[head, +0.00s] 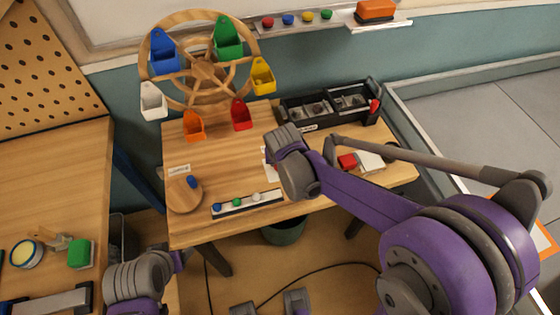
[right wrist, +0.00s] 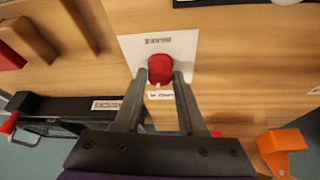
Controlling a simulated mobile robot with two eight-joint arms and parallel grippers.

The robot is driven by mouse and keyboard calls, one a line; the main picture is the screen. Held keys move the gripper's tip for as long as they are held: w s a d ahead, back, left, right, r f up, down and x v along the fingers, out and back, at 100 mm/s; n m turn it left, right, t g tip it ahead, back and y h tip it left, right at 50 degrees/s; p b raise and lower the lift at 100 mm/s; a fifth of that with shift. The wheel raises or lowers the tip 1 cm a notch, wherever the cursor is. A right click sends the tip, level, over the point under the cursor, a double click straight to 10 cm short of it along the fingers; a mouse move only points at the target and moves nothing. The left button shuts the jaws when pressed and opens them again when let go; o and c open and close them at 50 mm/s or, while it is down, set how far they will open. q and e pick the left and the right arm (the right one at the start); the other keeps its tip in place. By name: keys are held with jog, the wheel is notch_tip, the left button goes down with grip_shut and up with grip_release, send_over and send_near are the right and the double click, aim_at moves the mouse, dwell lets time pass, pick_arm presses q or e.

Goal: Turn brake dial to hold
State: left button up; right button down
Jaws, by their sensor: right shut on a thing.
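A small red knob (right wrist: 160,69) stands on a white plate with printed labels (right wrist: 185,45) on the wooden desk. The labels are too blurred to read surely. My right gripper (right wrist: 160,76) is shut on the red knob, with one finger on either side. In the head view the plate's edge (head: 265,152) shows beside my right wrist, which hides the fingers and most of the knob. A round wooden disc (head: 184,197) with a blue peg (head: 193,182) is at the desk's left. My left arm is low at the left; its fingers cannot be seen.
A wooden wheel (head: 205,70) with several coloured buckets stands at the desk's back left. A black tray (head: 300,116) is at the back right. A strip with coloured pegs (head: 246,204) lies near the front edge. A red block (head: 347,161) lies right of my wrist.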

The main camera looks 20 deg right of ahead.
jog(key=shift+a+m+g+h, duration=0.1)
jog(key=shift+m+g+h, duration=0.25)
jog(key=shift+m, duration=0.95)
jog(key=shift+c, duration=2.4)
grip_release()
jog(key=p+v, duration=0.1)
jog(key=v, duration=0.9)
jog(key=shift+s+a+r, duration=0.15)
jog(key=shift+s+r, duration=0.05)
jog(key=shift+r, duration=0.15)
